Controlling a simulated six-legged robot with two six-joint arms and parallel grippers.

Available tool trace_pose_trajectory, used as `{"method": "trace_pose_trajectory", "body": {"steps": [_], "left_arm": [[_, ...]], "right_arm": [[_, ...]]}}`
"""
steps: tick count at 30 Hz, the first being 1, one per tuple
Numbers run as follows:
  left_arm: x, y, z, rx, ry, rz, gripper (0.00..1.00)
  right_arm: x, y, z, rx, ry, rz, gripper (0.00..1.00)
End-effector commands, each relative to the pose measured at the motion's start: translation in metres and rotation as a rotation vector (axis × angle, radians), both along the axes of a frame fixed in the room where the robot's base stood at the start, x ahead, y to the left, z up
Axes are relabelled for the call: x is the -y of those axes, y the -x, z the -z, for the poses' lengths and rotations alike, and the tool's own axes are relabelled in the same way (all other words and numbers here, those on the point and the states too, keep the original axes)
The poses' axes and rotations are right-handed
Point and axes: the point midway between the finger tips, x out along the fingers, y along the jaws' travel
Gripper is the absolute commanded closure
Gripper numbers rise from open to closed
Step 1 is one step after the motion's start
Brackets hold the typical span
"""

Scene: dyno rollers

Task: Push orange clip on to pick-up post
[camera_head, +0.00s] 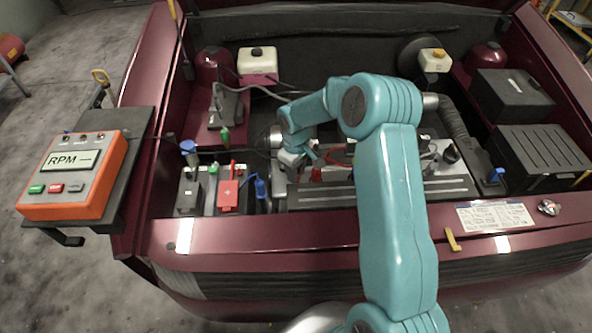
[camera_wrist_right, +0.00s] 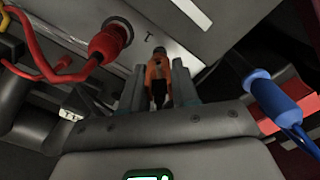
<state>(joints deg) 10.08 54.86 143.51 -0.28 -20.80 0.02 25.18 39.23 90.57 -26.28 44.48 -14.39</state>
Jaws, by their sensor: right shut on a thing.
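The orange clip (camera_wrist_right: 156,72) is between the two fingers of my right gripper (camera_wrist_right: 158,88) in the right wrist view. The gripper is shut on it, and its far end points at a grey plate (camera_wrist_right: 160,32) with a dark T-like mark. I cannot tell whether the clip touches anything there. In the head view my right gripper (camera_head: 292,160) is low in the engine bay, left of the grey ribbed cover. The clip is not clear in that view. I cannot pick out the pick-up post. My left gripper is not in view.
In the wrist view, a red plug (camera_wrist_right: 108,40) with red cables is close on the left and a blue plug (camera_wrist_right: 272,95) on the right. In the head view, an orange RPM meter (camera_head: 75,172) sits on the left shelf, and a red block (camera_head: 228,192) stands left of the gripper.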

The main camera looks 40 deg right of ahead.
Motion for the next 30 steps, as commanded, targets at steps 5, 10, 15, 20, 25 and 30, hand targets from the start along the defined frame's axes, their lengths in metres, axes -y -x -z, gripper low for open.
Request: {"method": "trace_pose_trajectory", "body": {"steps": [5,10,15,20,25,30], "left_arm": [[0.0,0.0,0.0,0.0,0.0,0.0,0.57],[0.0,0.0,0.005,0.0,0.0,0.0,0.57],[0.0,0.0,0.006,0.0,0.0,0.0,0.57],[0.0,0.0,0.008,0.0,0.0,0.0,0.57],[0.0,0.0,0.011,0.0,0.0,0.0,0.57],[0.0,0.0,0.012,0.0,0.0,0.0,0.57]], "right_arm": [[0.0,0.0,0.0,0.0,0.0,0.0,1.0],[0.0,0.0,0.004,0.0,0.0,-0.003,1.0],[0.0,0.0,0.005,0.0,0.0,-0.005,1.0],[0.0,0.0,0.007,0.0,0.0,-0.005,1.0],[0.0,0.0,0.01,0.0,0.0,-0.004,1.0],[0.0,0.0,0.011,0.0,0.0,-0.004,0.57]]}}
